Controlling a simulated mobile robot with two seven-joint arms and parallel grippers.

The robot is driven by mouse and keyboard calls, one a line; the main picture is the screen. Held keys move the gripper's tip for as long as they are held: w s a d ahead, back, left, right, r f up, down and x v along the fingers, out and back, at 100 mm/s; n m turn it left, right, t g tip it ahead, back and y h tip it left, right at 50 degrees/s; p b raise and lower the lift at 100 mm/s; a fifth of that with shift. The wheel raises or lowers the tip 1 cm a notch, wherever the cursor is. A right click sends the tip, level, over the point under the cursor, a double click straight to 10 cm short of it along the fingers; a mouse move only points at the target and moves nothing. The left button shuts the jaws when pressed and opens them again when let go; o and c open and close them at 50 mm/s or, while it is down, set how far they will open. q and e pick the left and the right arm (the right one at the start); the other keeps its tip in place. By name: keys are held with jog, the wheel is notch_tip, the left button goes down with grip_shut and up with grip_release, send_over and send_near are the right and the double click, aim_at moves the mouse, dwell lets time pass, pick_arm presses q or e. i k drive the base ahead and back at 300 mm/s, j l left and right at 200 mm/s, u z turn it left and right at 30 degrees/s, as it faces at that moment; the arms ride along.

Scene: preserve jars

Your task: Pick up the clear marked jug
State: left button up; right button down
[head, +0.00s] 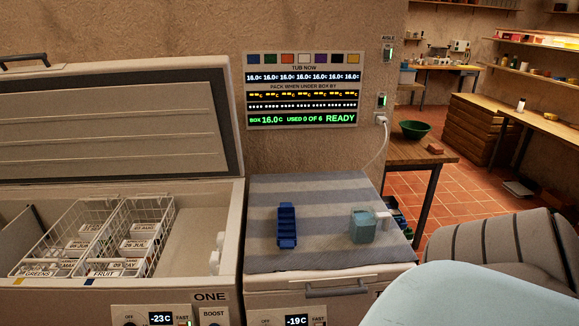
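A see-through, teal-tinted jug (362,227) stands on the grey striped cloth (325,190) that covers the lid of the smaller chest freezer, towards its right side. A pale block-like piece shows at its upper right; I cannot tell whether it is the handle. Any markings on the jug are too small to read. Neither of my grippers is in view.
An open chest freezer (228,215) with wire baskets (152,207) stands to the left. A wooden table (408,150) holds a green bowl (415,129). Striped cloth between tray and jug is clear.

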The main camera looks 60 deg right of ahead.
aim_at(371, 224)
jog(key=z, duration=2.3)
